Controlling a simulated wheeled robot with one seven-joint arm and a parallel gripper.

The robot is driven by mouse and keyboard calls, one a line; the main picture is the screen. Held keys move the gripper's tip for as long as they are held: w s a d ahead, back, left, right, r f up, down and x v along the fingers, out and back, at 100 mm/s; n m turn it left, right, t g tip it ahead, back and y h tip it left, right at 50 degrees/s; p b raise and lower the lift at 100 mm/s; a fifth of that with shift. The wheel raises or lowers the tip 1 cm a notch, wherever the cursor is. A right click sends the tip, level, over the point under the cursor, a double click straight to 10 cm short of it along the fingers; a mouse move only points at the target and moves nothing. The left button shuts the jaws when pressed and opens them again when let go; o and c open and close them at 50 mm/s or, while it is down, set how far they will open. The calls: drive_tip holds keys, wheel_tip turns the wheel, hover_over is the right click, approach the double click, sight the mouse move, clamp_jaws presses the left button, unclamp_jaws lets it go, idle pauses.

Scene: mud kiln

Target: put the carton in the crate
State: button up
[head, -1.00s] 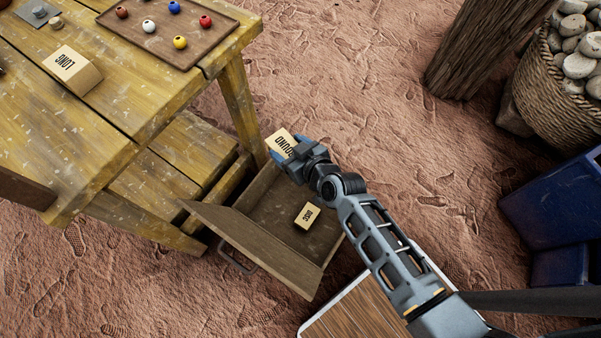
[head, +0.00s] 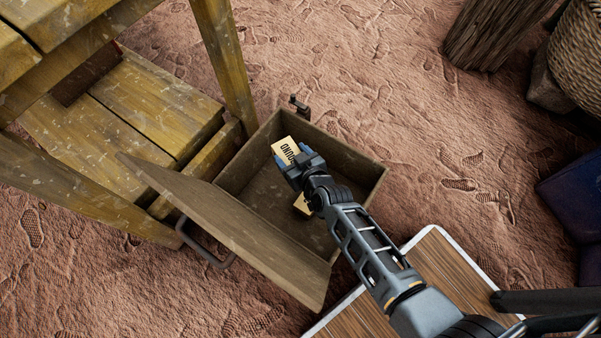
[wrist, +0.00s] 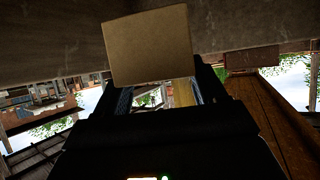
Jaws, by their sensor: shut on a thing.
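A smaller tan carton (head: 301,205) lies in the crate, mostly hidden by my gripper.
The crate's hinged lid (head: 225,225) hangs open towards the lower left. A yellow worn workbench (head: 170,110) stands close at left. A wooden post (head: 500,45), a wicker basket (head: 580,50) and a blue bin (head: 575,200) stand at right.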

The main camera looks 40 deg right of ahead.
wheel_tip(320, 180, down, 10)
drive_tip(key=b, duration=0.5)
drive_tip(key=shift+b, duration=0.35)
drive_tip(key=shift+f+b, duration=0.35)
drive_tip(key=shift+f, duration=0.15)
drive_tip(key=shift+f, duration=0.1)
drive_tip(key=o, duration=1.3)
drive_tip(key=shift+c, duration=0.2)
